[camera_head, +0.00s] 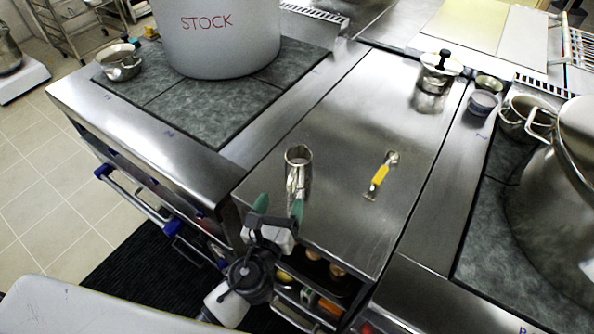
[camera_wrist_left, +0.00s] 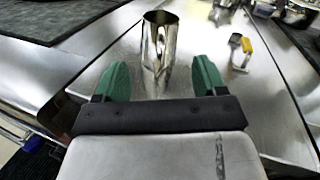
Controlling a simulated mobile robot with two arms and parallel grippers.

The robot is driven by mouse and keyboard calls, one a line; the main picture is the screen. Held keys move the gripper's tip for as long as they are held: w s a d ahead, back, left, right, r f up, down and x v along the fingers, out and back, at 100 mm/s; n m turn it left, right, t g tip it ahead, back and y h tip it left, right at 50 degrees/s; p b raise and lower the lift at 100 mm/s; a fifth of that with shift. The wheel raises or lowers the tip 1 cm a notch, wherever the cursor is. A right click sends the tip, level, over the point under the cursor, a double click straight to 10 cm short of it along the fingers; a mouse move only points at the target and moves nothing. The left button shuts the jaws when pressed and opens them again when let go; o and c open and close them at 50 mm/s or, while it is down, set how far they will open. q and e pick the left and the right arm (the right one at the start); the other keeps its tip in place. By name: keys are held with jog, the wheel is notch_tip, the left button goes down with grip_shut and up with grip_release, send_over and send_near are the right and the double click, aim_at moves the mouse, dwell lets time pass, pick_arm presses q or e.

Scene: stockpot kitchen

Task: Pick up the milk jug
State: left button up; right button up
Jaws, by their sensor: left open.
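The milk jug (camera_head: 299,165) is a shiny metal vessel, open at the top, standing upright on the steel counter near its front edge. It also shows in the left wrist view (camera_wrist_left: 159,45), centred ahead of the fingers. My left gripper (camera_head: 278,205) is open, with green fingertips, just in front of the jug. In the left wrist view my left gripper (camera_wrist_left: 151,80) has one finger on each side of the line to the jug, with nothing held between them. The jug's lower part is partly hidden by the gripper in the head view. My right gripper is not in view.
A yellow-handled tool (camera_head: 380,177) lies on the counter to the right. A lidded pot (camera_head: 438,72) stands further back. A large STOCK pot (camera_head: 218,40) stands back left, and another big pot (camera_head: 560,200) stands at right. The counter behind the jug is clear.

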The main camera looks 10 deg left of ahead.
aim_at(288, 183)
pick_arm(q)
jog(key=w, duration=0.3)
jog(key=shift+w+d, duration=0.1)
jog(key=shift+w, duration=0.25)
jog(key=w, duration=0.2)
jog(key=w+p, duration=0.1)
jog(key=w, duration=0.2)
jog(key=shift+d+r, duration=0.1)
jog(key=shift+d, duration=0.1)
jog(key=shift+w, duration=0.15)
grip_shut()
